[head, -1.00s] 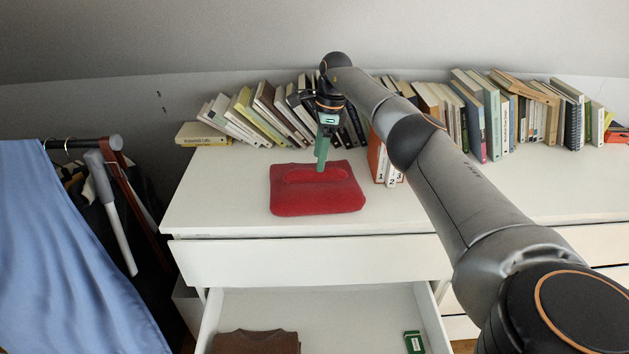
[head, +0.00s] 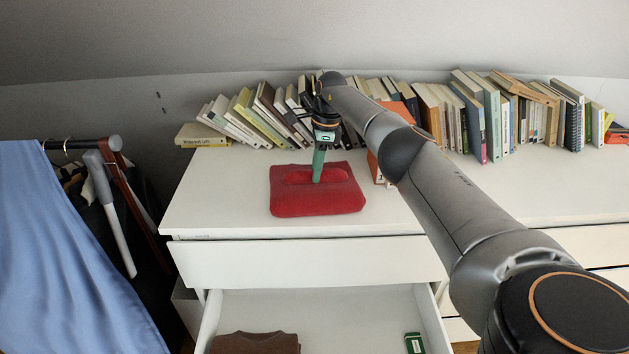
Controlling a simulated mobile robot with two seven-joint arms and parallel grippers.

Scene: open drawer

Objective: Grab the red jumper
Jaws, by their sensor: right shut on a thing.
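The red jumper (head: 318,200) lies folded flat on top of the white dresser, near its left front. My right gripper (head: 317,180) points down at the middle of the jumper. Its green fingers are shut on the jumper's fabric, close to the raised fold. The jumper still rests on the dresser top. The exact pinch of fabric between the fingertips is too small to make out. My left gripper does not show.
A row of books (head: 260,115) stands along the back of the dresser top (head: 220,195). Below, an open drawer (head: 350,310) holds a brown folded garment (head: 255,343) and a small green box (head: 414,343). A clothes rail with a blue garment (head: 70,250) stands at left.

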